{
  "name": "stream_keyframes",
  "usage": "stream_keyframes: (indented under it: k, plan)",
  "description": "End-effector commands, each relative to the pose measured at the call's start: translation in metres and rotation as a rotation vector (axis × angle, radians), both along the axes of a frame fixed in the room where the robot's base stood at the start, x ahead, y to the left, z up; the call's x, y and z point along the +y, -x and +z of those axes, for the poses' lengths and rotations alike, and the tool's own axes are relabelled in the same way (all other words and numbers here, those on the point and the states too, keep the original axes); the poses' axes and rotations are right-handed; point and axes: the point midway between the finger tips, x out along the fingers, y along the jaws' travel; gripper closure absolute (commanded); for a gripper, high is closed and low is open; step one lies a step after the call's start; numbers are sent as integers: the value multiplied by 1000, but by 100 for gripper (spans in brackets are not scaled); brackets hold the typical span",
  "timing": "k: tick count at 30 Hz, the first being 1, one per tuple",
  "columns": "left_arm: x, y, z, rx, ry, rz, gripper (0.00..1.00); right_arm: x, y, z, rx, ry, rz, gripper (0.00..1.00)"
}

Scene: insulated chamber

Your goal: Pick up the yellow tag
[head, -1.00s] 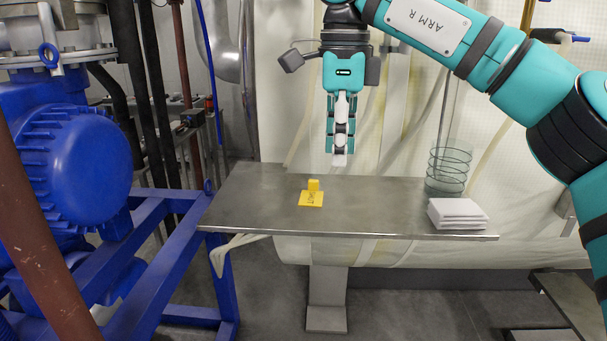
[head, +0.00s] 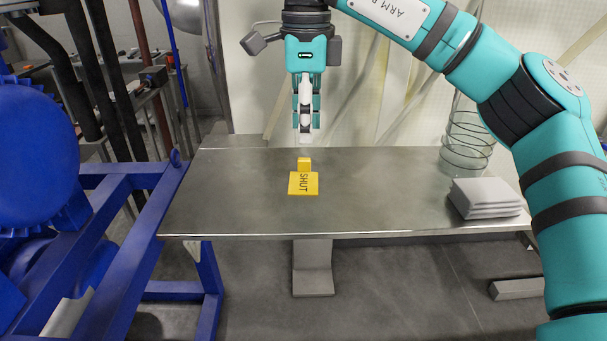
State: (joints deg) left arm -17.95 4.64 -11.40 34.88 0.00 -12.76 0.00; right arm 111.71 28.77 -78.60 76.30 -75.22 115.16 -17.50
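The yellow tag (head: 304,182) lies on the steel table (head: 230,205), left of the table's middle. It has a flat plate marked "SHUT" and a small raised yellow block at its far edge. My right gripper (head: 304,138) points straight down above and behind the tag, apart from it. It is seen edge-on, so its finger gap is hidden and I cannot tell whether it is open or shut. Nothing shows in it. My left gripper is not in view.
A stack of grey-white pads (head: 485,198) lies at the table's right end. A clear cylinder with a wire coil (head: 467,140) stands behind it. A blue machine and frame (head: 120,190) are at the left. The table around the tag is clear.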

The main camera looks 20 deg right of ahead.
Motion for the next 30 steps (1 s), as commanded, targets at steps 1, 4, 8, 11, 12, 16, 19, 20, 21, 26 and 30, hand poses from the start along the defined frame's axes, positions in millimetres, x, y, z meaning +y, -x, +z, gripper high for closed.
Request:
stream_keyframes:
  k: [1,4,8,11,12,16,19,20,21,26,30]
  plan:
    - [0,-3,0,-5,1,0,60,0,0,-3,0,0,1,62]
    - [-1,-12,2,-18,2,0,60,2,3,-12,3,0,4,62]
    - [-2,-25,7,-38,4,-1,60,4,7,-31,4,0,4,62]
    - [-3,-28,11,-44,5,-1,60,4,7,-43,2,0,2,62]
    - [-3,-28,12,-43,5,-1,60,4,7,-47,1,1,2,62]
    - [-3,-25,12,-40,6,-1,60,4,7,-53,-1,-1,1,62]
    - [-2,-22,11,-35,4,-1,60,4,7,-53,-2,0,1,62]
    - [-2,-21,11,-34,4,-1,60,4,7,-53,-2,0,1,62]
    - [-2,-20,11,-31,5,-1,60,4,7,-53,-2,0,1,62]
    - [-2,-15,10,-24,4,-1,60,4,7,-53,-1,-1,2,81]
    - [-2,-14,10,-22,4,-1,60,4,7,-53,-1,-1,2,99]
